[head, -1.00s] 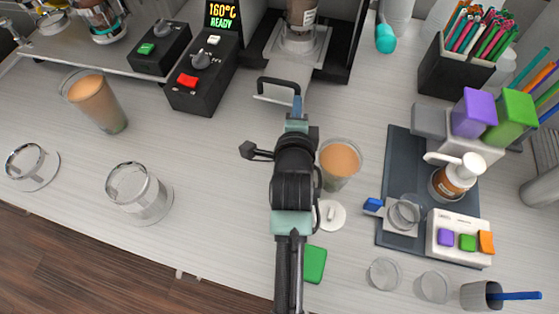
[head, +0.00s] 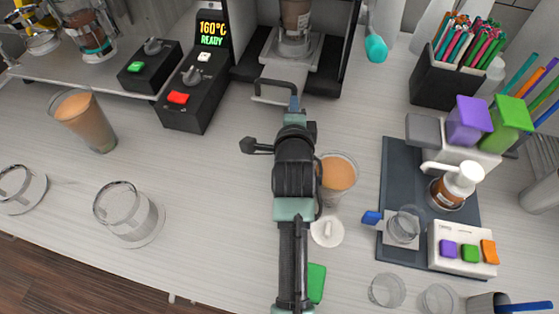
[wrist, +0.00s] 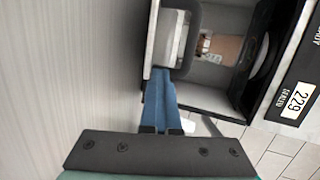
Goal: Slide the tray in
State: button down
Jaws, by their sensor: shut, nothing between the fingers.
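The metal tray (head: 287,57) of the cup sealer (head: 345,55) sticks partly out of the machine's front. It carries a cup of brown drink (head: 297,14), whose top is cut off by the picture edge. The tray's dark looped handle (head: 263,84) points toward me. My gripper (head: 294,104) is shut and empty, with its blue fingertips at the right part of the handle. In the wrist view the closed blue fingers (wrist: 159,100) meet the handle (wrist: 180,40); whether they touch it is hard to tell.
A control box (head: 195,95) reading 160°C READY stands left of the sealer. A filled cup (head: 338,176) stands close right of my arm, with a white lid (head: 327,231) near it. A dark mat (head: 398,160) with a dispenser lies right.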

jog(key=v, duration=1.3)
jog(key=shift+b, duration=0.4)
